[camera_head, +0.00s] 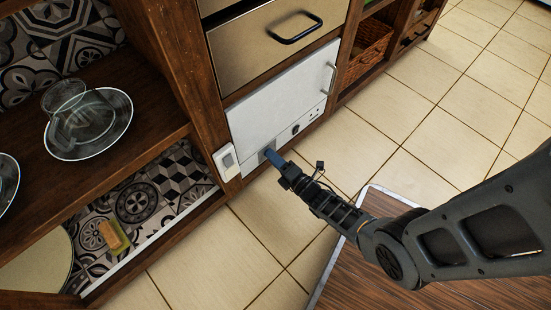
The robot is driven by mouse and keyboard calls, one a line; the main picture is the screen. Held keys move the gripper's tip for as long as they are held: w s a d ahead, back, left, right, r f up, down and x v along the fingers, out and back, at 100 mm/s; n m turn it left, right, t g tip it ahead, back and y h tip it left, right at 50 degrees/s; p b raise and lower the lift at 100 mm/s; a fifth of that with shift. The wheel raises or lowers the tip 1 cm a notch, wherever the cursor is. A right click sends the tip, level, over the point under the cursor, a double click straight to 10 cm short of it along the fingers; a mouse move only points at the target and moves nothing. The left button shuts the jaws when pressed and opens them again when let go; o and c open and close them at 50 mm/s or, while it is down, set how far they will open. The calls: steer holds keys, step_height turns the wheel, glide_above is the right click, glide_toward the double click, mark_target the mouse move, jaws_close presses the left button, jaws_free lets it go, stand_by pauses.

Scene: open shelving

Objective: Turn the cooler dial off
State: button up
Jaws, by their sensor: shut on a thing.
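The white cooler (272,101) is set low in the wooden unit, under a drawer, with its door shut. A small dark knob (295,129) sits on its lower strip, with a few tiny marks to its right. My gripper (280,170) is at the lower left of this strip. It is shut on a blue piece (271,157) in front of a grey square plate (264,153). I cannot tell clearly whether this blue piece is the dial. The gripper's tips hide part of the strip and stand apart from the dark knob.
A white switch-like box (226,162) is on the wooden post just left of my gripper. Glassware on a plate (89,124) stands on the left shelf, with a sponge (114,237) below. Tiled floor (410,120) lies open right. A wood-topped surface (400,294) is beneath my arm.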

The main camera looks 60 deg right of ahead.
steer(key=n, duration=0.8)
steer(key=shift+f, duration=0.15)
steer(key=shift+n, duration=0.3)
stand_by(0.3)
steer(key=o, duration=1.1)
steer(key=shift+c, duration=0.2)
